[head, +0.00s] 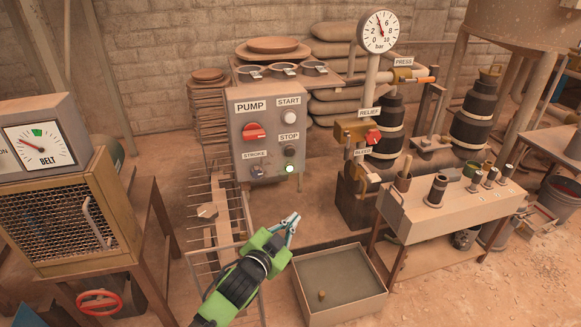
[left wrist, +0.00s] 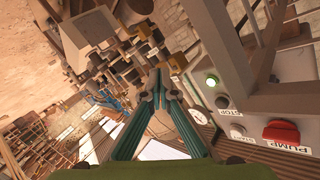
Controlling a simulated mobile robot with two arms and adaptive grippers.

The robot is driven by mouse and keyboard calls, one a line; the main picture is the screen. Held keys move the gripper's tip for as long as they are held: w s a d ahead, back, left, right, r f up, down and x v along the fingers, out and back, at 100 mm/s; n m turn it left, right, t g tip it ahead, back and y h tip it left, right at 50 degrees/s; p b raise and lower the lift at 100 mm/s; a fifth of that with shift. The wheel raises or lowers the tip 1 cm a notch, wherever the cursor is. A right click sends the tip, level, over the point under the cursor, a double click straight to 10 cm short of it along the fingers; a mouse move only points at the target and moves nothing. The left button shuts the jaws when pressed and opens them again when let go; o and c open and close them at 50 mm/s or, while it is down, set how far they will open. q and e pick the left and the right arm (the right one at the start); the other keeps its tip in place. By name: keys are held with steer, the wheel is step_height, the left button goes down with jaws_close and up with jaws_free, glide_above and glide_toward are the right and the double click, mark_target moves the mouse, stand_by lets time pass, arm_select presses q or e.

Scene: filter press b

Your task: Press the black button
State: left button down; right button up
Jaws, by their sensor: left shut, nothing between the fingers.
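The grey pump panel (head: 269,103) stands upright near the middle of the head view. My right gripper is not in view.
The panel also has a white START button (head: 290,117), a red pump switch (head: 254,132) and a stroke knob (head: 257,170). A shallow tray (head: 370,306) lies below my gripper. A wire rack (head: 228,237) stands left of it, and a grey bench (head: 420,227) stands right.

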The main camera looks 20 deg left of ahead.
mark_target(290, 151)
arm_select(q)
step_height(290, 151, up, 14)
steer(key=d+m+t+h+b, duration=0.1)
steer(key=d+m+t+b, duration=0.1)
steer(key=t, duration=0.1)
steer(key=shift+s+d+h, duration=0.15)
steer(key=shift+d+h, duration=0.1)
steer(key=shift+h, duration=0.15)
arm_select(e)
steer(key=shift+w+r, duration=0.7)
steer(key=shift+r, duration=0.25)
arm_select(q)
steer(key=shift+r, duration=0.1)
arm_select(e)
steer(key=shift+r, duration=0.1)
